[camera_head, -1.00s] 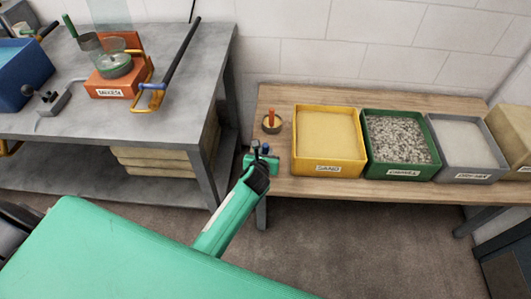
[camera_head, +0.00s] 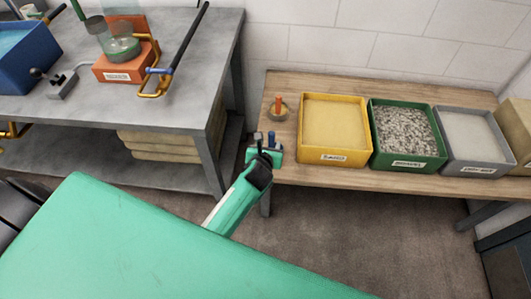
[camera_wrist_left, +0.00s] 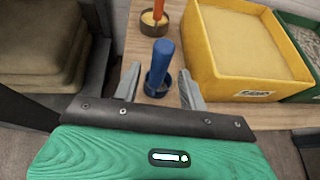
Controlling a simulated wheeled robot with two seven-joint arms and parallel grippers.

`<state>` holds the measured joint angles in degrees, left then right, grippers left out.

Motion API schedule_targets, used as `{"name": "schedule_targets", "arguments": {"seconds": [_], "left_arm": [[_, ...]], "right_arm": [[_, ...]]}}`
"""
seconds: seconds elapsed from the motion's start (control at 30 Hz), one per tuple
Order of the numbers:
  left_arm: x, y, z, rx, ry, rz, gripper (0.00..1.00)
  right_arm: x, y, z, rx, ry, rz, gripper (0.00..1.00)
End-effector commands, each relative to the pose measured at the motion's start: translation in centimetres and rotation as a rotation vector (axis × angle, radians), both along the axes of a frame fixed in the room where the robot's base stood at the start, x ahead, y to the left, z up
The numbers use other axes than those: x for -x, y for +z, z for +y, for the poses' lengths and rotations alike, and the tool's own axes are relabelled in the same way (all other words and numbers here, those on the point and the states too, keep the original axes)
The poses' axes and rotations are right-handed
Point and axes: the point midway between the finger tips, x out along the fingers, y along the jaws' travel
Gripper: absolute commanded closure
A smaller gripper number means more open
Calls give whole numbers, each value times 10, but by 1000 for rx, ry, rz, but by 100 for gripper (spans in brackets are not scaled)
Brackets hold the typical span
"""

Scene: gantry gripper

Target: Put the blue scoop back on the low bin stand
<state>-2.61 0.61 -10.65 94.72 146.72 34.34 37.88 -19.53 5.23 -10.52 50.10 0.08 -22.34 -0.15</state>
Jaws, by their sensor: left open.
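The blue scoop has an upright blue handle (camera_wrist_left: 164,62) and a dark round bowl (camera_wrist_left: 152,88). In the wrist view it stands over the wood near the left end of the low bin stand (camera_wrist_left: 120,72). In the head view its blue handle (camera_head: 271,138) shows small at the stand's (camera_head: 372,180) left front corner. My left gripper (camera_wrist_left: 158,88) is open, with one finger on each side of the scoop and gaps between. It also shows in the head view (camera_head: 266,142). The bowl's underside contact is hard to see. My right gripper is out of view.
An orange-handled scoop (camera_head: 280,108) stands just behind the blue one. A yellow bin (camera_head: 334,157), a green bin (camera_head: 407,163) and a grey bin (camera_head: 480,169) line the stand to the right. A grey workbench (camera_head: 190,97) is on the left, with a gap between.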

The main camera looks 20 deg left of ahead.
Motion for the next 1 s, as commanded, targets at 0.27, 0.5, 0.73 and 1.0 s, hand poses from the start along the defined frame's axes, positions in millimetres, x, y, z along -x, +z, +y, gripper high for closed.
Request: {"name": "schedule_targets", "arguments": {"seconds": [0.27, 0.5, 0.73, 1.0], "left_arm": [[48, 24, -8, 0, 0, 0, 58], [67, 33, -11, 0, 1, 1, 58], [69, 35, -12, 0, 1, 0, 58], [70, 12, -1, -212, -49, -5, 58]], "right_arm": [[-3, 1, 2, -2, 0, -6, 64], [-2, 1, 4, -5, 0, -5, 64], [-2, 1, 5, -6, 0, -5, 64], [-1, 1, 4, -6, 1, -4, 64]]}}
